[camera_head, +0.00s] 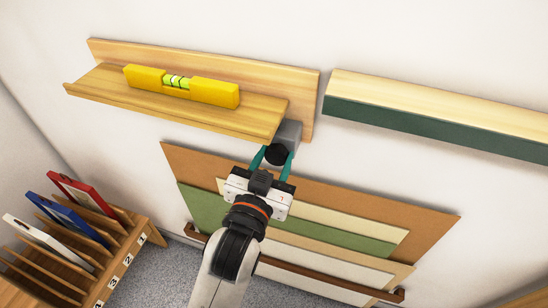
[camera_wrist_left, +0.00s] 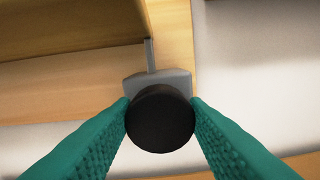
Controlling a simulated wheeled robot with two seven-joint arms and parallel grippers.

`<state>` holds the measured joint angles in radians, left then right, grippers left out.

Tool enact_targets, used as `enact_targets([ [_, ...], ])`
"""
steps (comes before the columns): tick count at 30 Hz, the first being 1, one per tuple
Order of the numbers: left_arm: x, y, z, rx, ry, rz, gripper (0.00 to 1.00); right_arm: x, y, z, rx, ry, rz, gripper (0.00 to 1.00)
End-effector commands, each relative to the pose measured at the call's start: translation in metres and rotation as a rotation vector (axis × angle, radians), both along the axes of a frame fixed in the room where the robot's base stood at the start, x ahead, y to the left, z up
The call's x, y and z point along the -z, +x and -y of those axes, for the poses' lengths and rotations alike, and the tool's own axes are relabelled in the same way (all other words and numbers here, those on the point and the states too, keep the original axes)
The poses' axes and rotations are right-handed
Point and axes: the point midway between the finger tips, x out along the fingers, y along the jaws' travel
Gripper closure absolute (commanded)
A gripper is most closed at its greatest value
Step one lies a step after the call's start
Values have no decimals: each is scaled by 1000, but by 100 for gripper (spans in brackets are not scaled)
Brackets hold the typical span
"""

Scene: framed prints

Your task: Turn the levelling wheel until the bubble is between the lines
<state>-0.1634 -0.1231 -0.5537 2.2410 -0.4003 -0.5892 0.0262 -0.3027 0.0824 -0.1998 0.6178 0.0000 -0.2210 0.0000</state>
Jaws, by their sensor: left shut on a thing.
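A yellow spirit level (camera_head: 215,91) lies on the wooden picture ledge (camera_head: 110,90) on the wall. Its green vial (camera_head: 176,81) sits near its middle, with dark lines across it; I cannot tell exactly where the bubble stands. A black levelling wheel (camera_head: 276,154) sits on a grey bracket (camera_head: 290,132) under the ledge's right end. My left gripper (camera_head: 275,160) has its teal fingers shut on the wheel's two sides. In the left wrist view the wheel (camera_wrist_left: 160,118) is between the fingertips, with the grey bracket (camera_wrist_left: 158,82) behind it. My right gripper is not in view.
A second shelf (camera_head: 440,105) with a dark green front is at the right. Several boards (camera_head: 400,210) lean in a rack on the wall below the wheel. A numbered wooden rack (camera_head: 130,245) with red, blue and white frames stands at the lower left.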

Motion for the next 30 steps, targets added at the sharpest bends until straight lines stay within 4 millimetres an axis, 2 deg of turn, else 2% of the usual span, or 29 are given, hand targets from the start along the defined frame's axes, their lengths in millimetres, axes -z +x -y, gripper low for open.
enact_targets([
  [8, -3, 0, 0, 1, 79, 25, 82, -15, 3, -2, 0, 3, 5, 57],
  [21, -3, 0, 1, 1, 357, 115, 82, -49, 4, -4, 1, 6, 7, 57],
  [30, -1, 0, 1, 0, 475, 154, 82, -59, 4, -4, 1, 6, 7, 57],
])
